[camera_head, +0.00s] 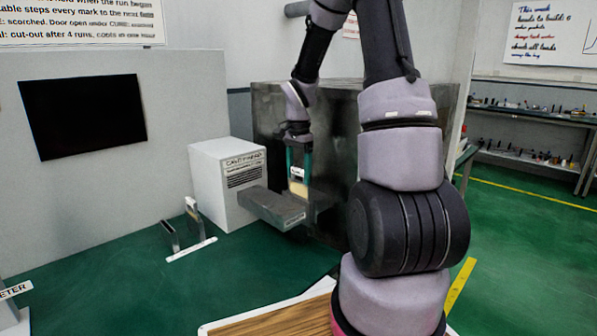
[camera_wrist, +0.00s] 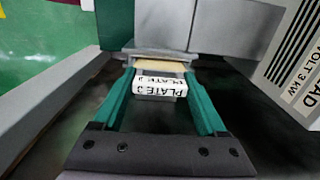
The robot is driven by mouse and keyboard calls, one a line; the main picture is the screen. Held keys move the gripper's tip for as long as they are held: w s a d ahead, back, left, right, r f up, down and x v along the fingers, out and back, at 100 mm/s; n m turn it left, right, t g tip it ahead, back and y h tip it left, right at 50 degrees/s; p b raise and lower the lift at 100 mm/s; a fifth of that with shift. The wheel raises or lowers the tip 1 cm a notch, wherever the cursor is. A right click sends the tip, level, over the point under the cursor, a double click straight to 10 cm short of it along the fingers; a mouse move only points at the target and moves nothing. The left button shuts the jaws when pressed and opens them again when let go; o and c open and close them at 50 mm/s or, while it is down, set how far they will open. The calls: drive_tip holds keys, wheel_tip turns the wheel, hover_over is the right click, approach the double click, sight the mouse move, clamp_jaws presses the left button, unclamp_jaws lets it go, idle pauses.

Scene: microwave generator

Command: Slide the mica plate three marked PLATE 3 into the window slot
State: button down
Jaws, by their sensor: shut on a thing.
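My gripper (camera_head: 298,182) is shut on the mica plate, a tan sheet (camera_head: 298,189) with a white label. In the wrist view the label (camera_wrist: 160,86) reads PLATE 3, upside down, between the two teal fingers. The plate's tan part (camera_wrist: 158,66) points away from the gripper. In the head view the plate hangs over the grey waveguide (camera_head: 276,208), near its right end. In the wrist view its far edge lies close to a grey block surface. The window slot itself is not clear; I cannot tell whether the plate is touching or entering it.
A white vented box (camera_head: 228,180) stands at the waveguide's left end; its lettered side (camera_wrist: 300,65) is close on the right in the wrist view. A dark metal cabinet (camera_head: 275,115) stands behind. A small rack (camera_head: 192,249) with upright plates (camera_head: 192,209) is at left on the green bench.

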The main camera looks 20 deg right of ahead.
drive_tip(key=shift+f, duration=1.15)
unclamp_jaws()
